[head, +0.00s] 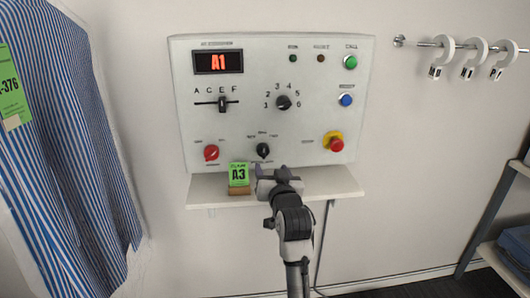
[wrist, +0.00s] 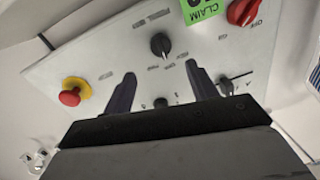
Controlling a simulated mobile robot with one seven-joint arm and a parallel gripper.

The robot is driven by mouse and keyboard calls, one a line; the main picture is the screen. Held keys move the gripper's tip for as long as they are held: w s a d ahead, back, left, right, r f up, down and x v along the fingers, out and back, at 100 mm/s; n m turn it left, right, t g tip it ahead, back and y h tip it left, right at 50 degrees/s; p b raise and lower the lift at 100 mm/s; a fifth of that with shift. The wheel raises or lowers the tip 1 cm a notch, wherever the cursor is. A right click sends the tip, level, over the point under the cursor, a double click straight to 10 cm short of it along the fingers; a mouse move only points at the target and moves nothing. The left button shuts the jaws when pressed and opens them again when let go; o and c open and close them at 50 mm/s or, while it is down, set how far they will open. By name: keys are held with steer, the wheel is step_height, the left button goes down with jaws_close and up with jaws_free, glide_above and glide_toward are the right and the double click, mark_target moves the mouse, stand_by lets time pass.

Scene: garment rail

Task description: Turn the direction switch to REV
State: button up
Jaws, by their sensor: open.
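The control panel (head: 235,115) hangs on the wall. Its black knob (head: 263,150) at lower middle, with small unreadable labels around it, looks like the direction switch; I cannot read its setting. My gripper (head: 274,172) is just below and in front of that knob. In the wrist view, which is upside down, the same knob (wrist: 160,45) lies beyond and between the two fingertips. My gripper (wrist: 162,74) is open there, with nothing between the fingers, and appears apart from the knob.
A red knob (head: 211,153) is left of the black knob, and a red emergency button (head: 336,144) is right. A green A3 claim tag (head: 239,174) stands on the shelf (head: 335,183) beside my gripper. A numbered dial (head: 283,103) and slider (head: 222,104) are above.

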mark_target(264, 154)
steer(key=w, duration=0.3)
steer(key=w+a+p, duration=0.1)
steer(key=w, duration=0.2)
steer(key=w+a+p, duration=0.1)
steer(key=w, duration=0.2)
steer(key=shift+w, duration=0.25)
steer(key=c, duration=1)
steer(key=n+b, duration=0.2)
steer(key=n, duration=0.1)
steer(key=shift+f+n+b, duration=0.1)
steer(key=shift+n+b, duration=0.2)
steer(key=shift+b, duration=0.05)
steer(key=shift+n+b, duration=1.1)
steer(key=shift+n, duration=1)
steer(key=shift+r, duration=0.2)
